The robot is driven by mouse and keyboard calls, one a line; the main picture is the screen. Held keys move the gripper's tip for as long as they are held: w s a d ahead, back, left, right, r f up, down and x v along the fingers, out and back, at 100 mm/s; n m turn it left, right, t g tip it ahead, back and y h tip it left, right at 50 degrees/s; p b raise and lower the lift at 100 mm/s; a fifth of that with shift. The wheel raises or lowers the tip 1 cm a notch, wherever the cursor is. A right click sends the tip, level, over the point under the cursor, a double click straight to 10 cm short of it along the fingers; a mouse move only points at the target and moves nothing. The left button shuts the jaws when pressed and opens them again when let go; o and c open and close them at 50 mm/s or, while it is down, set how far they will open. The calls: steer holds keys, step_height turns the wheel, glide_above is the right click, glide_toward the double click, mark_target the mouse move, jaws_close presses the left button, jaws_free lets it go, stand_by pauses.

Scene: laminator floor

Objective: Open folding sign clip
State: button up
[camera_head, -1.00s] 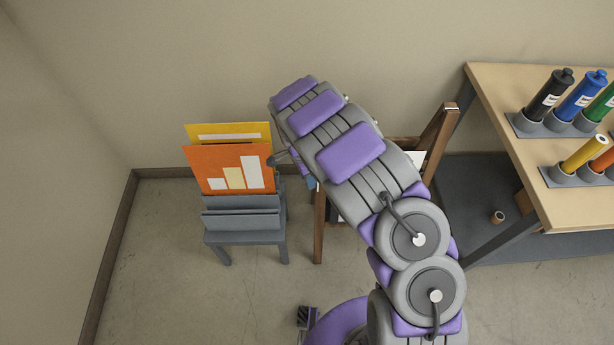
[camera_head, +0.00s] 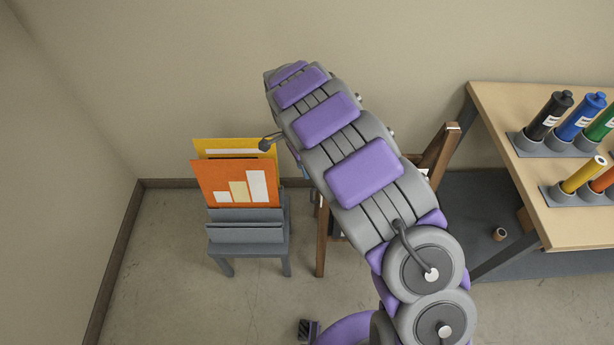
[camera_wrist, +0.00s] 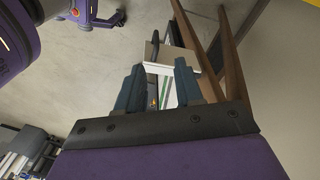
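The folding sign is a wooden-legged stand (camera_head: 438,155), mostly hidden behind my arm in the head view. In the wrist view, its brown wooden legs (camera_wrist: 226,60) run up the right side. A pale panel (camera_wrist: 180,58) with a dark curved piece (camera_wrist: 155,46) lies just beyond my fingers; I cannot tell whether that piece is the clip. A white sheet with green stripes (camera_wrist: 168,92) shows between and beyond the fingers. My gripper (camera_wrist: 158,80) is open, with its two dark blue fingers apart and nothing clearly held. In the head view the gripper is hidden behind the arm.
A grey rack (camera_head: 245,232) with orange (camera_head: 215,175) and yellow (camera_head: 210,148) boards stands left of the sign. A wooden table (camera_head: 570,225) with colored tubes is at the right. A small brown roll (camera_head: 499,234) lies under it. The floor in front is clear.

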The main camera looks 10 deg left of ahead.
steer(key=shift+w+a+r, duration=0.1)
steer(key=shift+a+r, duration=0.05)
steer(key=shift+r, duration=0.9)
steer(key=shift+w+a+r, duration=0.1)
steer(key=shift+a+r, duration=0.05)
steer(key=shift+r, duration=0.85)
steer(key=s+d+r+n, duration=0.2)
steer(key=s+d+r, duration=0.45)
steer(key=d, duration=0.25)
steer(key=s+d+r+n, duration=0.1)
steer(key=s+d+r, duration=0.4)
steer(key=d+r, duration=0.35)
steer(key=s+d+n+y, duration=0.1)
steer(key=s+n, duration=0.3)
steer(key=s, duration=0.9)
steer(key=s+d+n+y, duration=0.1)
steer(key=s+d+n, duration=0.3)
steer(key=s, duration=0.8)
steer(key=shift+s+r+n+g, duration=0.15)
steer(key=shift+s+n+g, duration=0.15)
steer(key=shift+s+g, duration=0.1)
